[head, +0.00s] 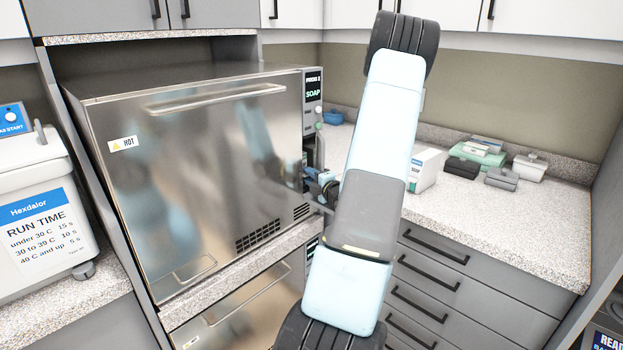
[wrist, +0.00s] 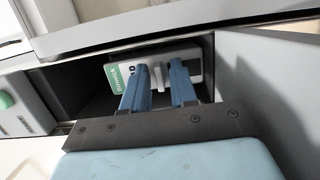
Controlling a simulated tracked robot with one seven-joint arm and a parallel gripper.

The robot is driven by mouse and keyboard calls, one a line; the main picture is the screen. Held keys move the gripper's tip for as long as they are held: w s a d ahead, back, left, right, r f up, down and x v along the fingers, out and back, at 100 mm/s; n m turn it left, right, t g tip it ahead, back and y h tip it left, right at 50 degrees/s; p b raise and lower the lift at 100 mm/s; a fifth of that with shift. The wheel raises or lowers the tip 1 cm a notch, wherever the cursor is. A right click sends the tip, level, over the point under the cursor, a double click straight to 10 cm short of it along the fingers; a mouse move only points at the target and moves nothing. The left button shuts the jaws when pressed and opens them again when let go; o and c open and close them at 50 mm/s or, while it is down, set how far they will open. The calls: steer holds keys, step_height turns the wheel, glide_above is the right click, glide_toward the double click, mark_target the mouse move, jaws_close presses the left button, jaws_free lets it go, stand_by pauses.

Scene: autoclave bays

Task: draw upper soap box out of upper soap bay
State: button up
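The upper soap box (wrist: 120,76), white with a green label end, sits inside the dark open upper soap bay (wrist: 75,88) in the wrist view. A small pale upright tab (wrist: 157,77) stands out from its front face. My gripper (wrist: 158,75) has its two blue fingers apart at the bay mouth, one on each side of the tab, and I see gaps beside it. In the head view my gripper (head: 316,178) is at the narrow panel right of the steel autoclave (head: 200,180), under the display (head: 313,90) reading SOAP. My arm hides most of the bay there.
A grey flap or door (wrist: 265,85) stands open at the bay's right in the wrist view. A white and green carton (head: 426,168) and several small boxes (head: 480,150) stand on the speckled counter (head: 500,220). Drawers with black handles lie below it.

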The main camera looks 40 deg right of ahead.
jaws_close()
steer(key=shift+s, duration=0.15)
steer(key=shift+s+d, duration=0.2)
steer(key=shift+s, duration=2.5)
steer(key=shift+s+d, duration=0.25)
steer(key=shift+s, duration=2.4)
steer(key=shift+s+d, duration=0.2)
steer(key=shift+s, duration=2.5)
steer(key=shift+o, duration=1.2)
jaws_free()
steer(key=s+a, duration=0.2)
steer(key=s, duration=1.1)
steer(key=shift+s, duration=0.35)
